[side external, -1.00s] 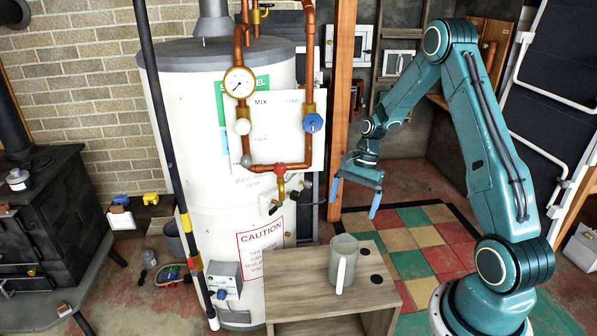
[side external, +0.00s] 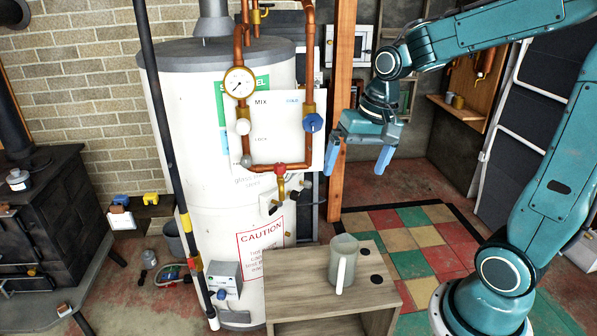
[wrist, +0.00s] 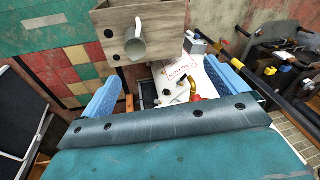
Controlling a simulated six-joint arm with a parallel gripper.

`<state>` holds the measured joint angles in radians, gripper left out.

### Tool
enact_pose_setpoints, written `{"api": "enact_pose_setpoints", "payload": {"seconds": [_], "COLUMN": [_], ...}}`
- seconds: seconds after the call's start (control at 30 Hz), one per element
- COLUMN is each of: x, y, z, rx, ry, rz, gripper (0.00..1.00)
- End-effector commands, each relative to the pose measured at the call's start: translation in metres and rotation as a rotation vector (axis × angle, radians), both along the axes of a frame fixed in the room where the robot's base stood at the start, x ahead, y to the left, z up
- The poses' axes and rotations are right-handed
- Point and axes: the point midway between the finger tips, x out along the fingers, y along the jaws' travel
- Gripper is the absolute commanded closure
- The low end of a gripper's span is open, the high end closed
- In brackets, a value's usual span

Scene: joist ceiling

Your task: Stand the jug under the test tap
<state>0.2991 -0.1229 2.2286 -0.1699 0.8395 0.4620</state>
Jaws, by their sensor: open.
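The jug (side external: 343,264), pale grey-green with a white handle, stands upright on the wooden cabinet (side external: 292,262), near its right part. The wrist view shows the jug (wrist: 136,48) on the cabinet top, beyond the fingers. The test tap (side external: 281,186), brass with a red fitting, comes off the copper pipe on the white cylinder, above the cabinet's back edge. My gripper (side external: 358,160) is open and empty, above and behind the jug, right of the tap. In the wrist view its blue fingers (wrist: 170,95) are spread wide, with nothing between the tips.
The white cylinder (side external: 215,150) carries copper pipes, a gauge (side external: 239,82) and a blue valve (side external: 313,123). A wooden post (side external: 341,110) stands close behind my gripper. A dark pole (side external: 165,140) runs in front of the cylinder. Two dark discs mark the cabinet top beside the jug.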

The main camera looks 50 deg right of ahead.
Motion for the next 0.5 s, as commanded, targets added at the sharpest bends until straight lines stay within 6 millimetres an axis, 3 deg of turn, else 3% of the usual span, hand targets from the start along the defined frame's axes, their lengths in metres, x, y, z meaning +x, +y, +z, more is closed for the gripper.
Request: {"api": "enact_pose_setpoints", "payload": {"seconds": [0.2,0.5], "x": [-0.034,-0.084], "y": [0.025,0.049], "z": [0.025,0.043], "rx": [-0.079,-0.184], "ry": [-0.086,-0.198], "rz": [0.176,0.402], "gripper": [0.02,0.02]}}
